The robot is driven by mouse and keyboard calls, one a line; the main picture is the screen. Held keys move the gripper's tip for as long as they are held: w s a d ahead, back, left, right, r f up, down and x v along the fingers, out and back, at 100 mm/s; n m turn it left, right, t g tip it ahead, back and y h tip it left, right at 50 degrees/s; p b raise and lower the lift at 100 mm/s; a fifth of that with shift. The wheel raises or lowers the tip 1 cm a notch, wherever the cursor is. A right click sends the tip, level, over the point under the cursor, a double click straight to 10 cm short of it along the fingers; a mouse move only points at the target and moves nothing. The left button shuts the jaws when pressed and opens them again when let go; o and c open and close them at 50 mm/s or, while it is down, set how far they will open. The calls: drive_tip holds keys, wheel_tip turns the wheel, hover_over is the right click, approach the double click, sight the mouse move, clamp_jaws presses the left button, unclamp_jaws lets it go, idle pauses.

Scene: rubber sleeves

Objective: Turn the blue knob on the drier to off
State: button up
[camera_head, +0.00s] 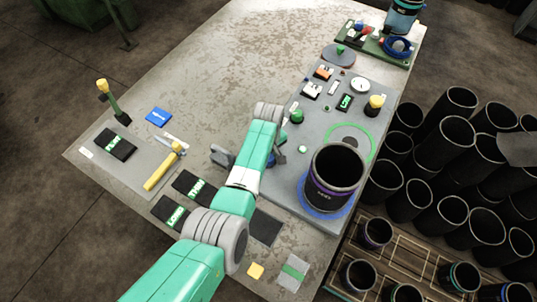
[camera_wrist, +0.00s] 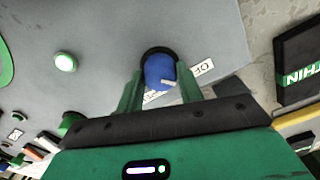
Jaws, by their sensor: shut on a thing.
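The blue knob (camera_wrist: 158,70) sits in a dark round collar on the grey drier panel (camera_wrist: 105,30), in the wrist view. A white label reading OFF (camera_wrist: 204,68) lies just right of it. A pale pointer mark on the knob's lower right side points roughly rightward; its exact alignment with the label is hard to tell. My gripper (camera_wrist: 158,78) is shut on the knob, with one green finger on each side.
A large black sleeve (camera_head: 335,172) stands on the panel's blue ring, right of my arm. A green button (camera_head: 297,116) and a yellow knob (camera_head: 375,103) rise from the panel. A yellow-handled tool (camera_head: 163,167) and dark labelled blocks lie left. Several black sleeves stand beyond the right edge.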

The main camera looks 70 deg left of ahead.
drive_tip(key=o, duration=1)
wheel_tip(320, 180, up, 8)
drive_tip(key=shift+f+p, duration=0.1)
drive_tip(key=shift+p, duration=0.95)
